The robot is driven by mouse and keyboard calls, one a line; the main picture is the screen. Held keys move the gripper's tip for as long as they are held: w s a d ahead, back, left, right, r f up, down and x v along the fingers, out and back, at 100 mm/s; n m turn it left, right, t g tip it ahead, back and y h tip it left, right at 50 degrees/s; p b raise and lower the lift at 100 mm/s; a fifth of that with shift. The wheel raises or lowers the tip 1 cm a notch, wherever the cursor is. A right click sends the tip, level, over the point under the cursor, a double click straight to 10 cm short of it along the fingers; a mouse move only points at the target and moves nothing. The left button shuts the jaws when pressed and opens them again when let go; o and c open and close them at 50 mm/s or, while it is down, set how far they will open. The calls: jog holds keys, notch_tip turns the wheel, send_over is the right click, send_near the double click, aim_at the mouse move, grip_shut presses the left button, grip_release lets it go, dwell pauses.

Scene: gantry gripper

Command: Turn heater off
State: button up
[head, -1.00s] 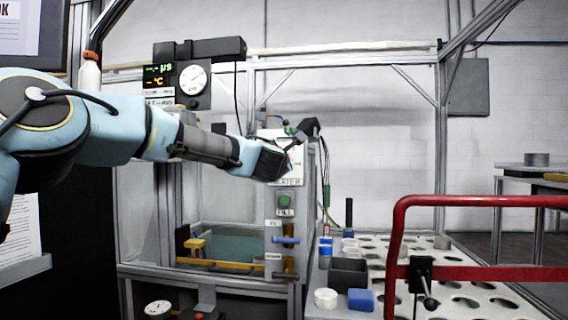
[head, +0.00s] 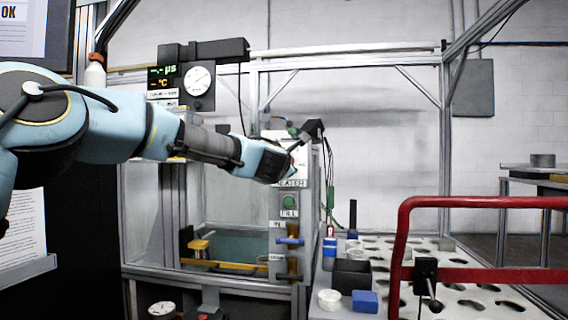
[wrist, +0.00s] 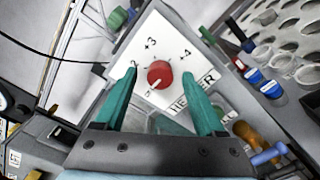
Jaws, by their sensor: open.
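The heater panel (wrist: 125,68) is a white plate lettered HEATER with a numbered dial and a round red knob (wrist: 159,74) in the wrist view. The knob's white mark points to the lower left of the picture, near a number I cannot read surely. My gripper (wrist: 160,77) is open, its two teal fingers on either side of the knob in this view; I cannot tell whether they touch it.
Below the panel are a green button (head: 289,202) and a blue-handled valve (head: 290,241). A water tank (head: 235,246) is to the left. A holed white table (head: 470,273) with a black box (head: 352,274) and a red rail (head: 402,240) lie to the right.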

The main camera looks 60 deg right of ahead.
jog(key=b+v, duration=0.1)
jog(key=v, duration=0.9)
